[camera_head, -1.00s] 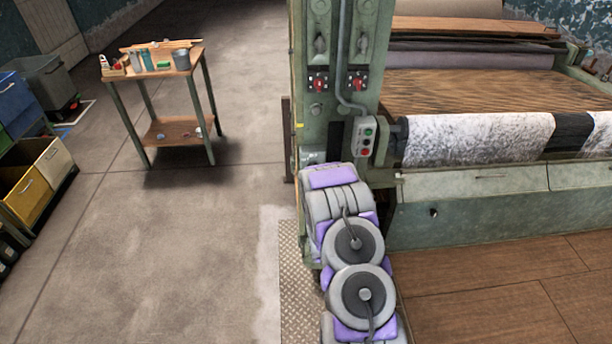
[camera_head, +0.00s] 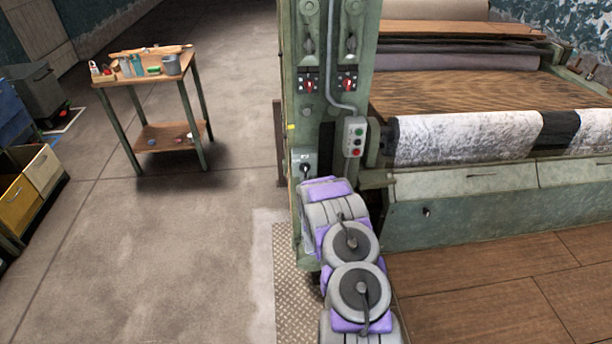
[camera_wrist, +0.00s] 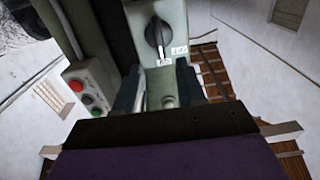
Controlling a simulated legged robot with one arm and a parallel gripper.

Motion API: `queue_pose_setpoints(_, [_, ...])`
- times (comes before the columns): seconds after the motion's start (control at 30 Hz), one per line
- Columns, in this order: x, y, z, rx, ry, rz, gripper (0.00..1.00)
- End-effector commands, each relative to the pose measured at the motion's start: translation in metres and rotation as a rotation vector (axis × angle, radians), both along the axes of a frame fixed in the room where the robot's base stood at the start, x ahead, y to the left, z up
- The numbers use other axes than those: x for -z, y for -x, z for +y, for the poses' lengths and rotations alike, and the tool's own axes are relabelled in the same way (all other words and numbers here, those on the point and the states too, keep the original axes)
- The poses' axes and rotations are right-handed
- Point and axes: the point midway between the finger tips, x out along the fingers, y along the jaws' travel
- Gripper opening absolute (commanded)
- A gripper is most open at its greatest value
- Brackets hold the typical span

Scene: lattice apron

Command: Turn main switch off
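A black rotary switch knob (camera_wrist: 158,36) sits on a grey-green box in the wrist view, its handle close to vertical. Small white labels (camera_wrist: 179,50) are beside and below it; their text is too small to read surely. In the head view the switch (camera_head: 306,168) is low on the green machine column, just above the end of my arm. My gripper (camera_wrist: 156,88) shows two dark fingers spread apart, with nothing held between them. The fingers are below the knob in the wrist view, apart from it. In the head view my arm hides the gripper.
A push-button box (camera_head: 354,137) with green and red buttons is right of the switch. Two red switches (camera_head: 308,85) (camera_head: 348,85) are higher on the column. A roller with patterned cloth (camera_head: 465,137) lies to the right. Open floor and a work table (camera_head: 185,66) are left.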

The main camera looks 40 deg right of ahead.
Motion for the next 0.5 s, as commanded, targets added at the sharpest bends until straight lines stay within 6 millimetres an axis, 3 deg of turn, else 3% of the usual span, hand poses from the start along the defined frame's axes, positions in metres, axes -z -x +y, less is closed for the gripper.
queue_pose_setpoints(0.5, [0.002, -0.058, -0.036, 0.0, 0.0, -0.001, 0.39])
